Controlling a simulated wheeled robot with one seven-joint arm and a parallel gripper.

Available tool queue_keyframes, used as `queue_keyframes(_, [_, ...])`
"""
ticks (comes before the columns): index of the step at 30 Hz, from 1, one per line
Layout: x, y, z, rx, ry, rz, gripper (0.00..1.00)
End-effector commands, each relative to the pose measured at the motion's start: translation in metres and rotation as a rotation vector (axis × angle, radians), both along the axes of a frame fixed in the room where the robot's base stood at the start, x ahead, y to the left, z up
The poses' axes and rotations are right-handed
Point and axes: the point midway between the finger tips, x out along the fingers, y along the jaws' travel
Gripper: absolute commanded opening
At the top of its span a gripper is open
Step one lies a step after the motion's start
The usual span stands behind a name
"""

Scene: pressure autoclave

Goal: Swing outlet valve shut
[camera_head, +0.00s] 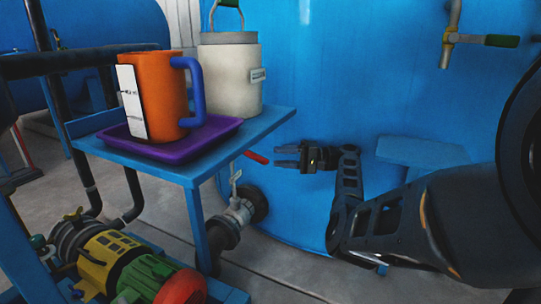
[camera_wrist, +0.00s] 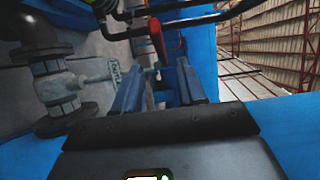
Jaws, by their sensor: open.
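The valve on the low pipe (camera_head: 240,210) is a grey flanged body joined to the tank's lower side.
A blue table (camera_head: 190,172) at the left holds a purple tray (camera_head: 218,132) with an orange mug (camera_head: 160,95), and a white canister (camera_head: 230,80). The blue tank (camera_head: 360,80) stands behind my gripper. A green-handled valve (camera_head: 500,41) is upper right. Pump machinery (camera_head: 110,255) stands lower left.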

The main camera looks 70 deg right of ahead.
Motion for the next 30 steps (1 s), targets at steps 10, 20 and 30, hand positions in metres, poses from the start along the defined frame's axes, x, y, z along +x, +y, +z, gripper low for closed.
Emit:
queue_keyframes(10, [-0.01, -0.003, 0.0, 0.0, 0.0, 0.001, 0.4])
queue_keyframes(20, [0.01, 0.015, -0.034, -0.017, 0.154, 0.003, 0.14])
queue_keyframes(30, [0.028, 0.085, -0.171, -0.288, 0.829, 0.012, 0.0])
